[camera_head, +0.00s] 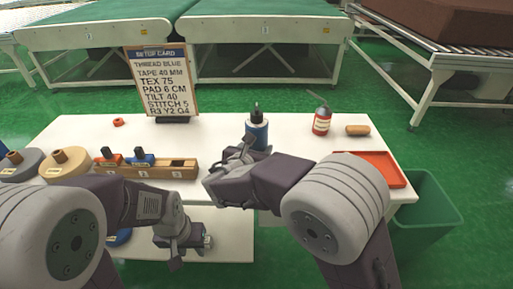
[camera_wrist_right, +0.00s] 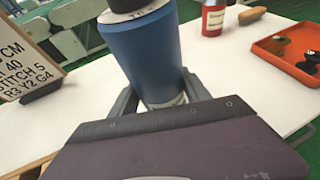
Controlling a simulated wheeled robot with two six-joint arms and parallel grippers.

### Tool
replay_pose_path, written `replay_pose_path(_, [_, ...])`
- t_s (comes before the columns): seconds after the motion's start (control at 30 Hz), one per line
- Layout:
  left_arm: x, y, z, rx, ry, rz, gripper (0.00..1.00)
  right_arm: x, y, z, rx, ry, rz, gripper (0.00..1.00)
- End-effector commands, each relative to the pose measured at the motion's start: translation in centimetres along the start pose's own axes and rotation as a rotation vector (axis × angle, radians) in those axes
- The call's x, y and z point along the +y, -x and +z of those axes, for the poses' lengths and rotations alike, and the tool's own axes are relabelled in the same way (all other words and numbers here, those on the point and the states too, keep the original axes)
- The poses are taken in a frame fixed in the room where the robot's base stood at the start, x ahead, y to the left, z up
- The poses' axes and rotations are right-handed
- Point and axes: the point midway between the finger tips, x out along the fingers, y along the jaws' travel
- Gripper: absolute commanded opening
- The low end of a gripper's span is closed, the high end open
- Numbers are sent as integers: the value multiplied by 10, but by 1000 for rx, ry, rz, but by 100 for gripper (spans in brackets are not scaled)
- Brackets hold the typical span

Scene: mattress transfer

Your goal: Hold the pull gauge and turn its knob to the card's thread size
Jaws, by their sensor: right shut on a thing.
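The pull gauge (camera_head: 257,132) is a blue upright cylinder with a dark top and a thin tip. In the right wrist view the gauge (camera_wrist_right: 150,55) stands between the fingers of my right gripper (camera_wrist_right: 160,100), which is shut on it near its pale lower end. The dark knob (camera_wrist_right: 128,5) is cut off by the top edge, and its setting cannot be read. The setup card (camera_head: 160,80) stands at the back and reads thread blue, TEX 75. My left gripper (camera_head: 192,242) is low over the near white surface, apart from the gauge; its finger opening is unclear.
A wooden block (camera_head: 177,173) holds small red and blue pieces. Spools (camera_head: 66,163) stand at left. A red bottle (camera_head: 321,120), brown piece (camera_head: 357,130) and orange tray (camera_head: 372,160) are at right. A green bin (camera_head: 425,215) stands beyond the table edge.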

Motion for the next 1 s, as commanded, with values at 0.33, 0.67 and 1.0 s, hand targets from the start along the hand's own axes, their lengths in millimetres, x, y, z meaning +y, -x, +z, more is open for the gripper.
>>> replay_pose_path(0.33, [0, -9, 1, 0, 0, 0, 36, 0, -4, -9, -3, -1, 0, 0])
replay_pose_path(0.67, [0, -17, 2, 0, 0, 0, 36, 0, -8, -18, -3, -1, 0, 0])
replay_pose_path(1.0, [0, -25, 3, 0, 0, 0, 36, 0, -11, -26, -3, -1, 0, 0])
